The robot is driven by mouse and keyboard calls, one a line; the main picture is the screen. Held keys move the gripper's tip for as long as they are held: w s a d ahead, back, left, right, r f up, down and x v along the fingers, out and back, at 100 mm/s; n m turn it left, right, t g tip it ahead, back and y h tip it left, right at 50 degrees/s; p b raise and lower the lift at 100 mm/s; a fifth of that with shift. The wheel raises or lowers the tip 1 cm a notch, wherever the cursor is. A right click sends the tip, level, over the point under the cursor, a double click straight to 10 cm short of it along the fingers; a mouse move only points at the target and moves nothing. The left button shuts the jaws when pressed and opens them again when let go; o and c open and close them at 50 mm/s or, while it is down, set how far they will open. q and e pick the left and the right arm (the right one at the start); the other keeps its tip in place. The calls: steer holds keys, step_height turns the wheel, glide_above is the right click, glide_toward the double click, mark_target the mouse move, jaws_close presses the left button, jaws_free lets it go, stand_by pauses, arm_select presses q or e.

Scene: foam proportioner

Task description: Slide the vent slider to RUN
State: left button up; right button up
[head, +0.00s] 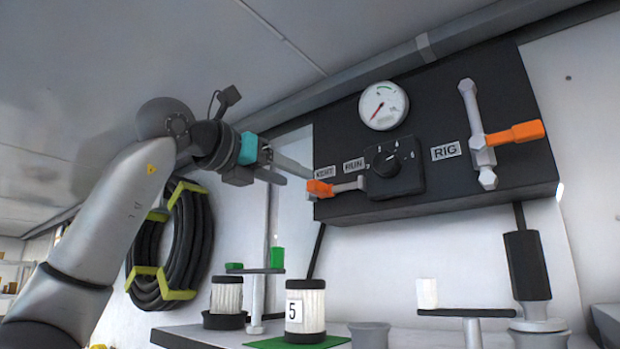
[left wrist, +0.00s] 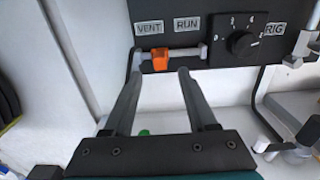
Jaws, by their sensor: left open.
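The vent slider has an orange handle (head: 319,188) on a short grey rail (head: 347,186) at the lower left of the black panel. In the left wrist view the orange handle (left wrist: 159,61) sits below the VENT label (left wrist: 149,28), toward the left end of the rail. The RUN label (left wrist: 187,24) is above the rail's right part. My left gripper (head: 299,179) is open and empty, pointing at the handle. In the left wrist view its fingertips (left wrist: 161,75) are either side of the handle's line, apparently just short of it. My right gripper is not in view.
The black panel (head: 450,95) also carries a gauge (head: 383,105), a black knob (head: 396,170) right of the slider, and an orange-handled lever (head: 515,133). A shelf (head: 225,335) below holds filter cartridges (head: 305,308) and small stands. A coiled hose (head: 205,235) hangs at left.

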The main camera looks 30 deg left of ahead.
mark_target(311, 183)
arm_select(q)
steer(key=w, duration=0.2)
steer(key=w+p, duration=0.1)
steer(key=w, duration=0.1)
steer(key=shift+w+d+r, duration=0.1)
steer(key=shift+w+d, duration=0.1)
steer(key=shift+w, duration=0.2)
steer(key=shift+w+p, duration=0.4)
steer(key=shift+w, duration=0.4)
jaws_close()
steer(key=shift+d, duration=0.1)
stand_by(0.3)
